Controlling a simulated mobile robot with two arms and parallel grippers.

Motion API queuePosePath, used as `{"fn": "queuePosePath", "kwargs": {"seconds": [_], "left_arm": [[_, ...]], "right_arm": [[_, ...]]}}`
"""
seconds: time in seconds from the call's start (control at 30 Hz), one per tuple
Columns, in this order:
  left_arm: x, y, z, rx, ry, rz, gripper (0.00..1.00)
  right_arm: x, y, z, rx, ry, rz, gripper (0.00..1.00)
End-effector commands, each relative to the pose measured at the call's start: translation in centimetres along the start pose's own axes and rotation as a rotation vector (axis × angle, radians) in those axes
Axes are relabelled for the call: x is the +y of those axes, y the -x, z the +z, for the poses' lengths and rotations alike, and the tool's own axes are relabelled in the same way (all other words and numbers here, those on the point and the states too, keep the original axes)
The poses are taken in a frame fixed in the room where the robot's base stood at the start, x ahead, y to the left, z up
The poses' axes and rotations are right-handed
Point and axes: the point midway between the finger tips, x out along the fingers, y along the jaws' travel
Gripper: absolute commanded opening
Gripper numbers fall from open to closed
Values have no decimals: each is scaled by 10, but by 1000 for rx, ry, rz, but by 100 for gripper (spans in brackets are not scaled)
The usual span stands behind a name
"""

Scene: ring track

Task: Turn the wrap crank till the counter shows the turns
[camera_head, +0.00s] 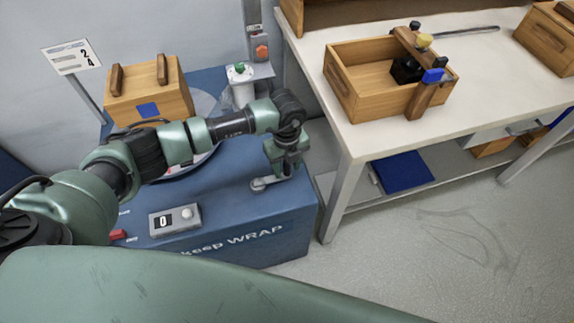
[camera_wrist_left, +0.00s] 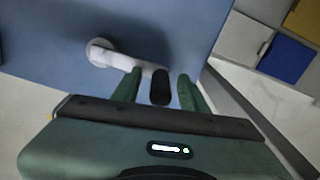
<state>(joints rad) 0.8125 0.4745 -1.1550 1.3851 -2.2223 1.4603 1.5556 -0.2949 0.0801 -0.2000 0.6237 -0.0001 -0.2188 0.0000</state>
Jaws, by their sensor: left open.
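The wrap crank (camera_head: 262,183) is a light grey arm on a round hub, on top of the blue wrapping base (camera_head: 235,205) near its right end. In the left wrist view, the crank arm (camera_wrist_left: 122,61) runs from the hub to a black knob (camera_wrist_left: 161,88). My left gripper (camera_head: 286,172) points down over the crank; in the wrist view (camera_wrist_left: 158,84) its open fingers stand on either side of the knob, with gaps visible. The counter (camera_head: 174,220) is a grey box whose display reads 0. My right gripper is not in view.
A wooden box (camera_head: 150,98) with two handles stands behind my left arm. A sign (camera_head: 72,57) shows 2 and 4. A red button (camera_head: 118,235) sits left of the counter. The workbench (camera_head: 380,140) at right carries an open wooden crate (camera_head: 345,88).

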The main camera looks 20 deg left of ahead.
Motion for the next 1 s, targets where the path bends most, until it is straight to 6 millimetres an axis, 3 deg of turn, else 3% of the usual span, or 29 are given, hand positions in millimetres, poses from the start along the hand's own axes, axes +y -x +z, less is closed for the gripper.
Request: {"fn": "queuePosePath", "kwargs": {"seconds": [0.1, 0.27, 0.3, 1.0], "left_arm": [[0, 0, 0, 0, 0, 0, 43], [0, 0, 0, 1, 0, -1, 2], [0, 0, 0, 1, 0, -1, 0], [-1, 1, 0, 2, 0, -2, 0]], "right_arm": [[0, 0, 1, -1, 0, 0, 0], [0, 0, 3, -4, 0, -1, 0], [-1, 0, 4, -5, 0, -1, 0], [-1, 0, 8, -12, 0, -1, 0]]}}
